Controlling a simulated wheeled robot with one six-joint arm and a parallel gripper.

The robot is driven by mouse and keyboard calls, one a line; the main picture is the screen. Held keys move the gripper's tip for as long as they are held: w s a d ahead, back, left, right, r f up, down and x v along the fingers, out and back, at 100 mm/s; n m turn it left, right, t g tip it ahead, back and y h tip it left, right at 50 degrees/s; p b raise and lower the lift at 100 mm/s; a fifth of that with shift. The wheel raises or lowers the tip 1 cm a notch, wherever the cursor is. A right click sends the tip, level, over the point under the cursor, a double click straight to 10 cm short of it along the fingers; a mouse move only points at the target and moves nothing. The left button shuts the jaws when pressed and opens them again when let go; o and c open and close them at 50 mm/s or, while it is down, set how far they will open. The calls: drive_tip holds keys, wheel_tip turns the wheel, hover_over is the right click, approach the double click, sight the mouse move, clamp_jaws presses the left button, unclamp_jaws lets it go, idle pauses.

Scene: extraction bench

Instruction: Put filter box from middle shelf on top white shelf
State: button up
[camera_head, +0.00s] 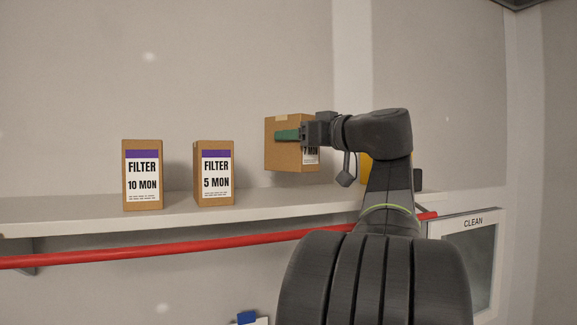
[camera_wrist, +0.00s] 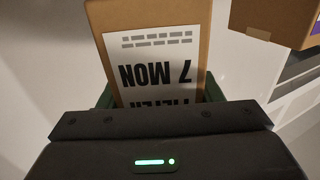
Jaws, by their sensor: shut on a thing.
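A brown filter box (camera_head: 284,158) with a white label is held by my gripper (camera_head: 288,135) above the white shelf (camera_head: 70,208). A gap shows between its underside and the shelf surface. In the wrist view, the held box (camera_wrist: 190,22) has an upside-down label reading "7 MON", with green fingers on both sides. My gripper (camera_wrist: 160,92) is shut on it. Its lower part is hidden by the gripper body.
Boxes marked "10 MON" (camera_head: 142,175) and "5 MON" (camera_head: 214,173) stand on the shelf at left. A yellow thing (camera_head: 371,169) is partly hidden behind my arm. A red rail (camera_head: 150,248) runs below the shelf. A "CLEAN" panel (camera_head: 473,250) is at right.

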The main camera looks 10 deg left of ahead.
sight(299, 161)
drive_tip(key=shift+w+f, duration=0.15)
drive_tip(key=shift+f, duration=2.5)
drive_tip(key=shift+f, duration=0.15)
drive_tip(key=o, duration=1.2)
drive_tip(key=shift+d, duration=0.2)
drive_tip(key=b+v, duration=0.2)
drive_tip(key=v, duration=0.9)
drive_tip(key=shift+s+d, duration=0.2)
drive_tip(key=shift+s, duration=0.15)
